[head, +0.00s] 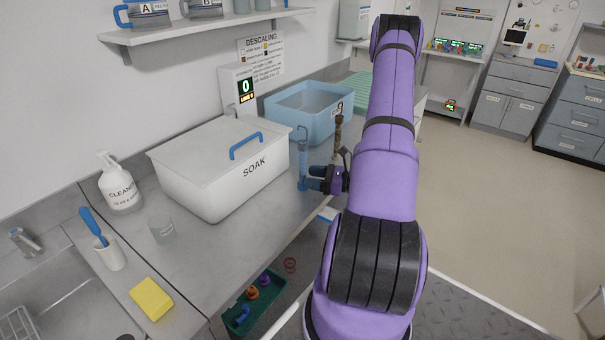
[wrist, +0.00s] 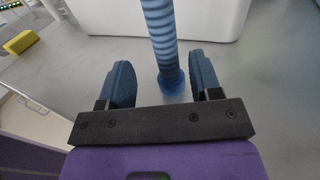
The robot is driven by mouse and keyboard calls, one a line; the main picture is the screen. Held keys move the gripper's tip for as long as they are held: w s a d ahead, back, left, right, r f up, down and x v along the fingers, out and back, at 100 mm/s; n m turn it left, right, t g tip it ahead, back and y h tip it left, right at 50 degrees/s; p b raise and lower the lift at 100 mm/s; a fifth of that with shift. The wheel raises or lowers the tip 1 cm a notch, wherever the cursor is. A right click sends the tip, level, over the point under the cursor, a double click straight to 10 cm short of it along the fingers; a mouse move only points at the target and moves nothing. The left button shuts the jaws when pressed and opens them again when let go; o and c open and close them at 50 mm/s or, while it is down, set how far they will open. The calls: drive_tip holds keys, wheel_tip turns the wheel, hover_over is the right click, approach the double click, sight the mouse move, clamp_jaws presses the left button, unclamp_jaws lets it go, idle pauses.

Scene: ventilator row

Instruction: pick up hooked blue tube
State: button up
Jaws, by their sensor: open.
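The hooked blue tube (head: 302,160) stands upright near the front edge of the steel counter, right of the SOAK box, with its thin hook at the top. In the wrist view its ribbed blue shaft (wrist: 163,35) runs down to a wider foot on the counter. My gripper (head: 309,179) is open at the lower part of the tube. In the wrist view the tube lies between the two blue fingers of my gripper (wrist: 158,78), with a gap visible on each side. The hook is out of the wrist view.
The white SOAK box (head: 225,180) stands close left of the tube. A brown, stained tube (head: 338,135) stands just behind my gripper. A blue open tub (head: 300,112) is farther back. A yellow sponge (head: 151,299) lies near the sink. A green crate (head: 262,312) sits below the counter edge.

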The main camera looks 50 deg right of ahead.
drive_tip(key=shift+d+x, duration=0.15)
drive_tip(key=shift+x, duration=1.2)
drive_tip(key=shift+d+x, duration=0.2)
drive_tip(key=shift+x, duration=1.15)
drive_tip(key=shift+w, duration=0.2)
clamp_jaws()
drive_tip(key=shift+r, duration=0.2)
